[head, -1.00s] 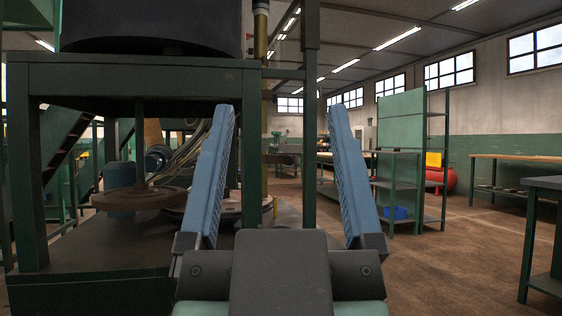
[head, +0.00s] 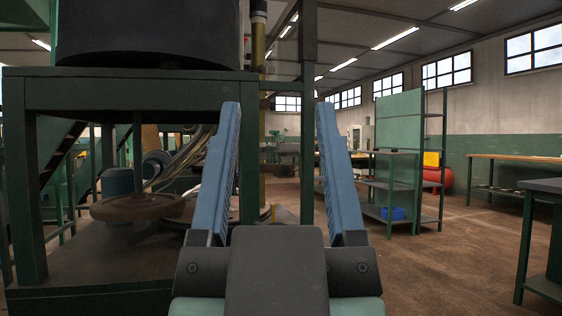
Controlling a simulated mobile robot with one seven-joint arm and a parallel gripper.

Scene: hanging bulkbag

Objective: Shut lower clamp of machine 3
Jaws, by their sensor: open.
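My gripper (head: 275,106) is in the middle of the head view, its two blue fingers spread apart and pointing away from me. Nothing is between the fingers. Behind the left finger stands a green-framed machine (head: 130,92) with a dark drum (head: 150,32) on top and round discs (head: 138,206) on its lower deck. I cannot tell whether this is machine 3. No lower clamp can be made out; it may be hidden or out of view.
A thin green post (head: 307,120) stands just behind the gripper. Green shelving (head: 400,150) with a blue bin (head: 392,213) stands to the right. A dark-topped table (head: 545,184) is at the right edge. The brown floor (head: 450,255) between them is clear.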

